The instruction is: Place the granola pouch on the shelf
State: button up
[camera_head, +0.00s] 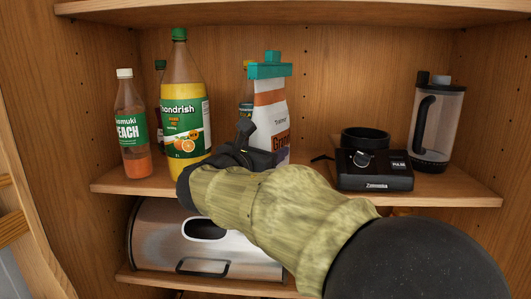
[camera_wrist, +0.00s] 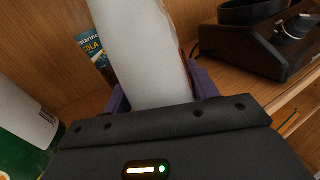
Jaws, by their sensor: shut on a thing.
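The granola pouch (camera_head: 272,107) is white and orange with a teal clip on top. It stands upright at the middle of the shelf (camera_head: 314,187), between the bottles and a blender base. My gripper (camera_head: 245,139) reaches in from the front right and is shut on the pouch from its left front side. In the wrist view the pouch (camera_wrist: 143,50) is a pale shape between the two dark purple fingers (camera_wrist: 158,93). The pouch's bottom is hidden behind my gripper and arm, so I cannot tell whether it touches the shelf.
A metal bread bin (camera_head: 160,240) sits below.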

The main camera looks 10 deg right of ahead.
jog(key=shift+w+f+p, duration=0.2)
jog(key=shift+f+p, duration=0.25)
jog(key=shift+p, duration=0.1)
jog(key=shift+f, duration=0.2)
jog(key=o, duration=1.3)
jog(key=shift+f, duration=0.1)
jog(key=shift+s+a+b, duration=0.15)
jog(key=shift+s+b, duration=0.05)
jog(key=shift+b, duration=0.1)
jog(key=b+v, duration=0.4)
jog(key=v, duration=0.7)
jog(key=shift+s+a, duration=0.15)
jog(key=shift+s, duration=0.1)
